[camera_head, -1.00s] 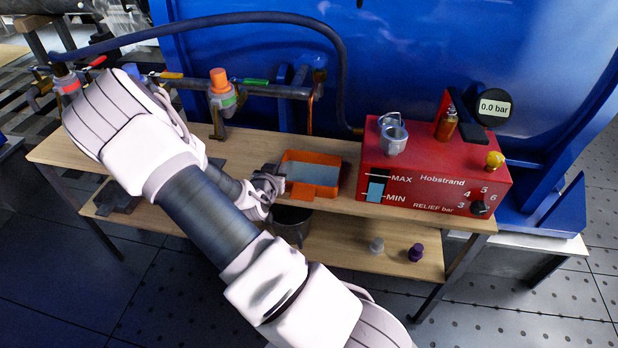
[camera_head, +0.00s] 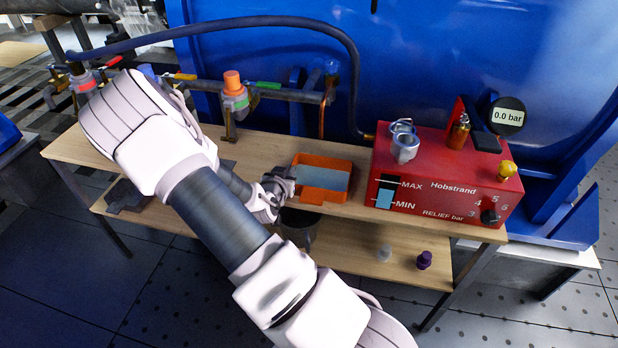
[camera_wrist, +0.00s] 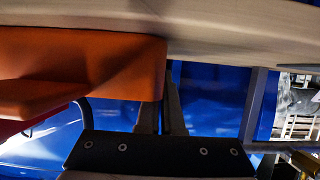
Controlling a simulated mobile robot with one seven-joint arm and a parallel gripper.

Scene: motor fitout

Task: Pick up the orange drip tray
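The orange drip tray (camera_head: 337,166) lies on the wooden bench top, left of the red pump unit, with a blue-grey surface inside it. My gripper (camera_head: 288,180) is at the tray's left end in the head view, with the arm reaching across from the lower right. In the wrist view the tray (camera_wrist: 85,65) fills the upper left under the pale bench surface. My gripper's two fingers (camera_wrist: 161,112) stand close together at the tray's end; one tip is hidden behind the tray, the other shows beside it. Whether they press on the tray cannot be told.
The red pump unit (camera_head: 420,205) stands close to the tray's right. The valve pipe with an orange cap (camera_head: 233,84) rises behind. The lower shelf holds a dark bucket (camera_head: 299,228) and a purple cap (camera_head: 424,260). The bench's front edge (camera_head: 345,213) runs just below the tray.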

